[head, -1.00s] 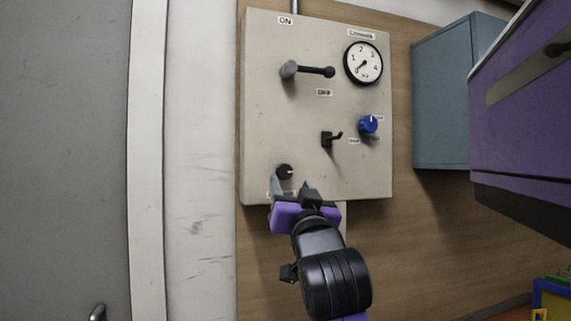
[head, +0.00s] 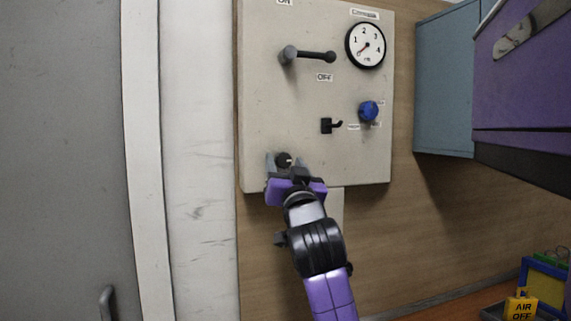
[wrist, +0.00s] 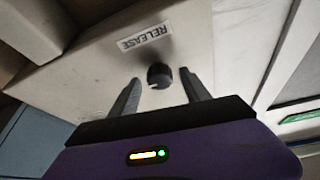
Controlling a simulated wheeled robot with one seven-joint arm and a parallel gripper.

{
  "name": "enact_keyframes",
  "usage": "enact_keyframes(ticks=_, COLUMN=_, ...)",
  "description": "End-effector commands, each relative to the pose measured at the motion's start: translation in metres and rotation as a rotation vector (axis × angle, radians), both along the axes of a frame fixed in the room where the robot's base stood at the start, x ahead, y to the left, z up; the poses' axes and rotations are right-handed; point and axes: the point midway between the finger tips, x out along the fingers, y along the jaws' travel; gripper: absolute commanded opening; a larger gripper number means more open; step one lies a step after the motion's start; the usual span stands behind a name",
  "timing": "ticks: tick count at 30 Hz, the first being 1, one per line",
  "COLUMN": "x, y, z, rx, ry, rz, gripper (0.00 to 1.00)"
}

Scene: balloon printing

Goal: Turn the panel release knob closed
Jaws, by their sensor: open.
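The panel release knob (head: 283,160) is a small black round knob with a pale pointer mark, low on the left of the grey-white panel (head: 310,110). In the wrist view the knob (wrist: 159,76) sits beside a RELEASE label (wrist: 145,37). My gripper (head: 285,163) is open at the panel's lower edge, with one finger on each side of the knob. In the wrist view the gripper (wrist: 160,88) shows a gap between each fingertip and the knob. I cannot tell whether the fingertips touch the panel.
The panel also bears a lever (head: 308,55), a gauge (head: 366,46), a black hook-shaped switch (head: 330,125) and a blue knob (head: 368,110). A blue-grey cabinet (head: 442,85) and a purple cabinet (head: 525,90) stand right. An AIR OFF tag (head: 521,308) is at lower right.

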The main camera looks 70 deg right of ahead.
Motion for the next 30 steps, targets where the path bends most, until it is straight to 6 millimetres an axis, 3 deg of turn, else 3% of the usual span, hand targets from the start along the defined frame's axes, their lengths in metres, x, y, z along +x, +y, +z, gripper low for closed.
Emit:
enact_keyframes(ticks=3, x=-0.0001, y=0.0002, z=0.0, rx=0.0, ry=0.0, rz=0.0, gripper=0.51)
enact_keyframes(ticks=11, x=-0.0002, y=0.0003, z=0.0001, rx=0.0, ry=0.0, rz=0.0, gripper=0.0)
enact_keyframes(ticks=22, x=-0.0009, y=-0.0001, z=0.0, rx=-0.033, ry=0.037, rz=-0.001, gripper=0.0)
enact_keyframes(ticks=30, x=-0.0027, y=-0.0017, z=-0.0003, rx=-0.147, ry=0.171, rz=-0.003, gripper=0.0)
